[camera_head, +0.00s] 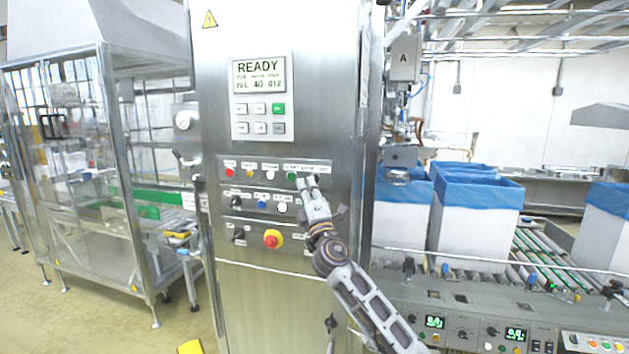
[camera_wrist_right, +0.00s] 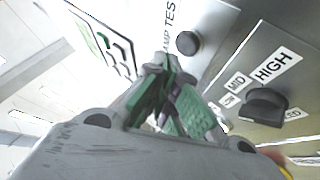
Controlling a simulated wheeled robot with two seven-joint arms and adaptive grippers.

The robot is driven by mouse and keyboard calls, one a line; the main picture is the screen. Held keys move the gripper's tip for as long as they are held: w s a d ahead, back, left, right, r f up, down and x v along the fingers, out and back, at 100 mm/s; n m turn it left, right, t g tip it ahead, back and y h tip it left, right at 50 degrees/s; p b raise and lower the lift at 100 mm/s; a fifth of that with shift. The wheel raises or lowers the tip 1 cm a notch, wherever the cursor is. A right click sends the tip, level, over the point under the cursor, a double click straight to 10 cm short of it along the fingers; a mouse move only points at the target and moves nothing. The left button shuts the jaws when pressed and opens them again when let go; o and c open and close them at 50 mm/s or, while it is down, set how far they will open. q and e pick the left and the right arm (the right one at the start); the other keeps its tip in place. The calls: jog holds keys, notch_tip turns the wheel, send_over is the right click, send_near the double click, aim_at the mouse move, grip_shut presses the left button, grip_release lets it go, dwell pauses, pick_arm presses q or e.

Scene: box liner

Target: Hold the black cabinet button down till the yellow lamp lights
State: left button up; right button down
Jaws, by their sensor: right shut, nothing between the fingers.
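The steel cabinet (camera_head: 285,300) carries a row of lamps: red (camera_head: 229,172), yellow (camera_head: 249,173), white (camera_head: 270,175) and green (camera_head: 291,177). I cannot tell whether the yellow lamp is lit. The black button (camera_wrist_right: 188,43) sits beside a label ending in "TEST" in the wrist view; in the head view my gripper seems to cover it. My right gripper (camera_head: 308,183) is shut and empty in front of the right end of the lamp row. In the wrist view its green-padded fingertips (camera_wrist_right: 163,68) appear just short of the button, to its lower left. My left gripper is out of view.
A black selector knob (camera_wrist_right: 266,105) marked HIGH and MID is close to the fingers. Below the lamps are a blue button (camera_head: 262,205), a white button (camera_head: 282,207) and a red emergency stop (camera_head: 273,239). A READY display (camera_head: 259,76) and keypad are above. Blue-lined boxes (camera_head: 478,215) stand right.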

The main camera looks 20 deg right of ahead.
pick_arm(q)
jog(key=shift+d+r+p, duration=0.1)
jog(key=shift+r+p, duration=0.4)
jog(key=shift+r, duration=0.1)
pick_arm(e)
jog(key=shift+s+a, duration=0.6)
jog(key=shift+s, duration=0.35)
jog(key=shift+s+a, duration=0.6)
jog(key=shift+s, duration=0.3)
